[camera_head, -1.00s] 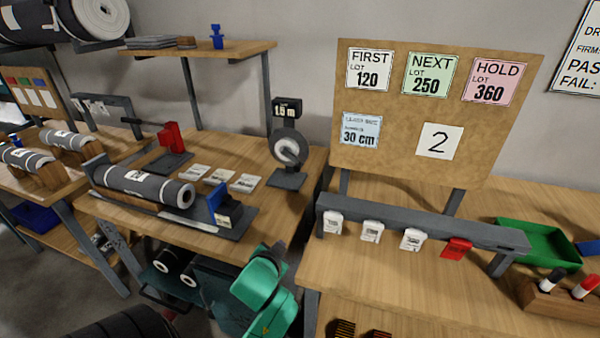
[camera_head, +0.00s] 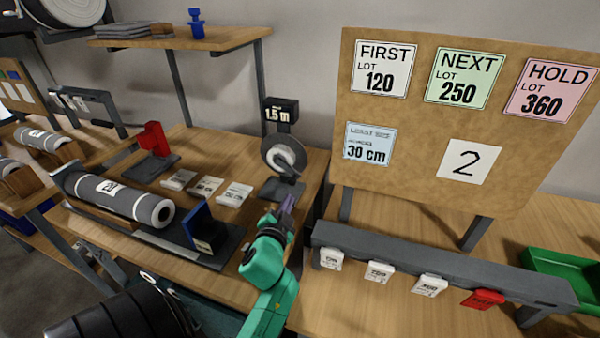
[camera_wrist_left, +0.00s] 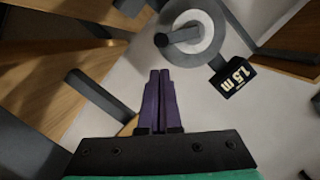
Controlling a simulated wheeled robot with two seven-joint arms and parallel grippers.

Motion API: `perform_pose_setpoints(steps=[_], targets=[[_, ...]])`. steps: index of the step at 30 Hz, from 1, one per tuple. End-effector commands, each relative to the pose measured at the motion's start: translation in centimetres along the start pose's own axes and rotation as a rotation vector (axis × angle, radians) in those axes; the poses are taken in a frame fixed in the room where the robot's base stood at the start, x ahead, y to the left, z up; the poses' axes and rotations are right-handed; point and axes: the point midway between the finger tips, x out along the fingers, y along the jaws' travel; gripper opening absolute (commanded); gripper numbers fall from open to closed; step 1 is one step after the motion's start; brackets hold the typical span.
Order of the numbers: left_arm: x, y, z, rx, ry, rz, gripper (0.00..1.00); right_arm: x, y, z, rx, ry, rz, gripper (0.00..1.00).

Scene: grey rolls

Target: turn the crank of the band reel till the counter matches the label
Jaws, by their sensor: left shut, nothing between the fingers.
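The band reel (camera_head: 284,155) is a grey disc with a pale band on a dark stand, at the back right corner of the left table. Its black counter (camera_head: 281,115) above reads 1.5 m. In the left wrist view the reel (camera_wrist_left: 196,32) shows with a dark crank knob (camera_wrist_left: 161,40) at its left, and the counter (camera_wrist_left: 233,77) reads 1.5 m. My left gripper (camera_head: 288,202) has purple fingers, shut and empty, in front of and below the reel. In the wrist view its fingertips (camera_wrist_left: 160,73) point toward the knob, apart from it. My right gripper is out of view.
A board (camera_head: 400,200) holds cards: FIRST 120, NEXT 250, HOLD 360, 30 cm and 2. A grey rail (camera_head: 430,262) with tags stands below it. Left of the reel lie several white cards (camera_head: 206,187), a grey roll (camera_head: 120,199) and a red device (camera_head: 153,140).

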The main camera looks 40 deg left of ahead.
Motion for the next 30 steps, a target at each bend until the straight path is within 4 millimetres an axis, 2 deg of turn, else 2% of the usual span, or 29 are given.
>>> perform_pose_setpoints(steps=[5, 12, 18, 30], targets=[[1.6, -0.1, -0.1, 0.0, 0.001, 0.0, 0.0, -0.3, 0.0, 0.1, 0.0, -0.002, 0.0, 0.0], [6.7, -0.1, -0.1, 0.0, 0.0, 0.0, 0.0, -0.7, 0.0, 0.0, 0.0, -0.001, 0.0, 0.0], [9.5, 0.0, 0.0, -0.001, 0.0, 0.0, 0.0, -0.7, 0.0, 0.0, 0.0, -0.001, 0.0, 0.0], [10.0, 0.0, 0.1, 0.0, -0.001, 0.0, 0.0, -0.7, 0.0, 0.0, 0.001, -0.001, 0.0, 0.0]])
